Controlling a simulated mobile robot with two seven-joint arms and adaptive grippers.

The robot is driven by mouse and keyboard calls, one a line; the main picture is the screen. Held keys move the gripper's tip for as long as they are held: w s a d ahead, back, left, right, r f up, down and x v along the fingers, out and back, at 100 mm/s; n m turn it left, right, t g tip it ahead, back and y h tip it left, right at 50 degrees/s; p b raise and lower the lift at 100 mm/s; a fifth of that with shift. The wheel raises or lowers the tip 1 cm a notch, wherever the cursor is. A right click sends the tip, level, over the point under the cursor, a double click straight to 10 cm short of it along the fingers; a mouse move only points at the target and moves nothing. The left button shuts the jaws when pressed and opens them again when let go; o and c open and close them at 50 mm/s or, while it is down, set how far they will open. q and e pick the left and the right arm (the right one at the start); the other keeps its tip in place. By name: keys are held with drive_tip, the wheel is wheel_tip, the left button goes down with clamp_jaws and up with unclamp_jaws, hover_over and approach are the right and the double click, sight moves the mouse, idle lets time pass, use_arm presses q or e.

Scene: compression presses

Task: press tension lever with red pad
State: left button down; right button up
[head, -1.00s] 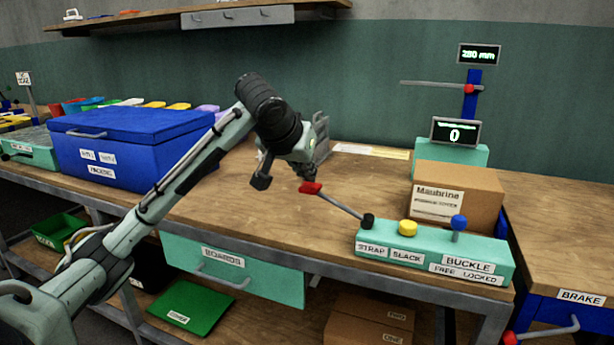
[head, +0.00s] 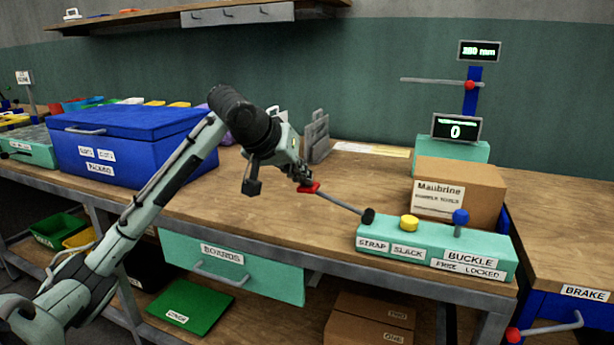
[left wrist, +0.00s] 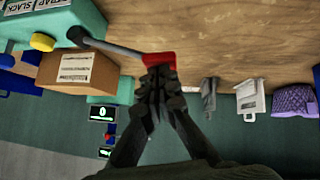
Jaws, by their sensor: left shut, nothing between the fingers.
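The tension lever (head: 340,202) is a grey rod with a red pad (head: 309,188) at its free end. It pivots at a black knob on the left end of the teal strap unit (head: 410,262) and points up and left. My left gripper (head: 304,181) is shut and empty, with its fingertips at the red pad. In the left wrist view the shut fingertips (left wrist: 158,72) overlap the lower edge of the red pad (left wrist: 159,59); they look to be touching it. My right gripper is not in view.
A yellow button (head: 409,223) and a blue-topped lever (head: 460,217) stand on the unit. A cardboard box (head: 457,190) sits behind it, near a display reading 0 (head: 456,128). A blue chest (head: 130,145) stands at left. The bench between is clear.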

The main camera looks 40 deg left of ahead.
use_arm(q)
drive_tip(key=shift+s+a+f+b, duration=0.1)
drive_tip(key=shift+a+f+b, duration=0.1)
drive_tip(key=shift+f, duration=0.4)
drive_tip(key=shift+s+a+f+b, duration=0.1)
drive_tip(key=shift+a+f+b, duration=0.05)
drive_tip(key=shift+f, duration=0.4)
drive_tip(key=shift+a+f+n+t+h+b, duration=0.15)
drive_tip(key=shift+a+f+n+h+b, duration=0.1)
drive_tip(key=shift+f+h, duration=0.25)
drive_tip(key=shift+a+f+n+t+h+b, duration=0.2)
drive_tip(key=shift+f+h, duration=0.1)
drive_tip(key=shift+f, duration=0.4)
drive_tip(key=shift+s+f+n+h, duration=0.1)
drive_tip(key=shift+f+n+h, duration=0.15)
drive_tip(key=shift+f+h, duration=0.25)
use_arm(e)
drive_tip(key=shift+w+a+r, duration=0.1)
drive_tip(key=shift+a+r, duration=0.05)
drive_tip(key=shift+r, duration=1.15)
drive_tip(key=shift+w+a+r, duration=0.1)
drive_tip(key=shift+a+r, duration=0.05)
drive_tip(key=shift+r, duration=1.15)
use_arm(q)
drive_tip(key=shift+f, duration=0.15)
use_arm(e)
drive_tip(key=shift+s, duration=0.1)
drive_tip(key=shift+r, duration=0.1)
